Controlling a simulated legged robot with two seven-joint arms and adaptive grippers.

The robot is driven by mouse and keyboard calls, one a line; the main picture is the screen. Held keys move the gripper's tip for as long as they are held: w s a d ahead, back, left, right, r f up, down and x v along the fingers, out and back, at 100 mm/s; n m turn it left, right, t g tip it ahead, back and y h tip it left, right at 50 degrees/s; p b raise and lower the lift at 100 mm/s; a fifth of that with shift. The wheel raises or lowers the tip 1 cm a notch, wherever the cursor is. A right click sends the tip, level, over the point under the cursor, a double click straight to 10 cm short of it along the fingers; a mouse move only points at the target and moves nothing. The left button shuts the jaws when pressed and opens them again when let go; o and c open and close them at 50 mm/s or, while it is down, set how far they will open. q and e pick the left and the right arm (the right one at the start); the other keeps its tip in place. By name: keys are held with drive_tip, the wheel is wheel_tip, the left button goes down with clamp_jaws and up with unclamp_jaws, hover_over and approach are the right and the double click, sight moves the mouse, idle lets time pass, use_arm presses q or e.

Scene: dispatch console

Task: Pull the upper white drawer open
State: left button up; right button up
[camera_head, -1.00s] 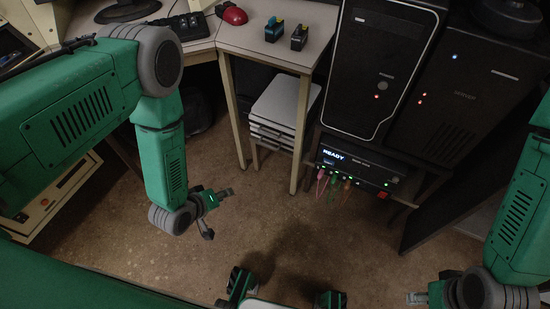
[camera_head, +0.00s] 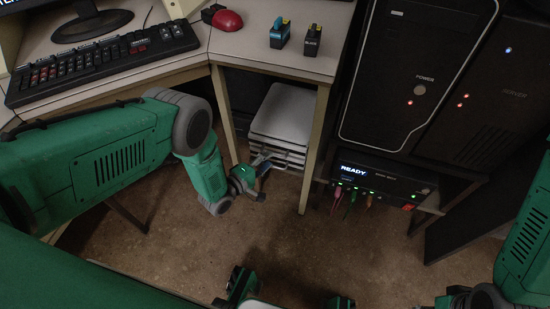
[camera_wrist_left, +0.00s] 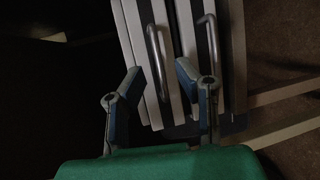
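The white drawer unit (camera_head: 284,112) stands under the desk in the head view, its drawer fronts partly hidden by my left gripper. The left wrist view shows two white drawer fronts side by side with metal bar handles; the left one, farther from the floor, appears to be the upper drawer (camera_wrist_left: 132,30). My left gripper (camera_head: 262,178) is in front of the unit. In the left wrist view its fingers (camera_wrist_left: 158,68) are spread, with the upper drawer's handle (camera_wrist_left: 155,50) between them in the picture; contact is unclear. The lower handle (camera_wrist_left: 213,45) lies right. My right gripper is almost wholly cut off at bottom right.
A desk leg (camera_head: 315,150) stands just right of the drawers, another (camera_head: 224,115) to the left. The desk (camera_head: 250,50) overhangs them. Black computer towers (camera_head: 405,75) and a READY box (camera_head: 380,178) with cables stand right. Brown floor (camera_head: 190,235) in front is clear.

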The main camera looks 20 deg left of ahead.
use_arm(q)
drive_tip(key=shift+w+d+f+b, duration=0.1)
drive_tip(key=shift+w+f+b, duration=0.15)
drive_tip(key=shift+w, duration=0.35)
drive_tip(key=shift+w+d+f+b, duration=0.1)
drive_tip(key=shift+w+f+b, duration=0.1)
drive_tip(key=shift+w, duration=0.4)
drive_tip(key=shift+w+d, duration=0.1)
drive_tip(key=shift+w, duration=0.2)
drive_tip(key=shift+w+d, duration=0.25)
drive_tip(key=shift+d, duration=0.25)
drive_tip(key=shift+d+r, duration=0.15)
drive_tip(key=shift+d, duration=0.05)
drive_tip(key=shift+a, duration=0.2)
clamp_jaws()
drive_tip(key=shift+s+a, duration=0.1)
drive_tip(key=shift+a, duration=0.2)
use_arm(e)
drive_tip(key=shift+a+f, duration=0.3)
drive_tip(key=shift+f, duration=0.3)
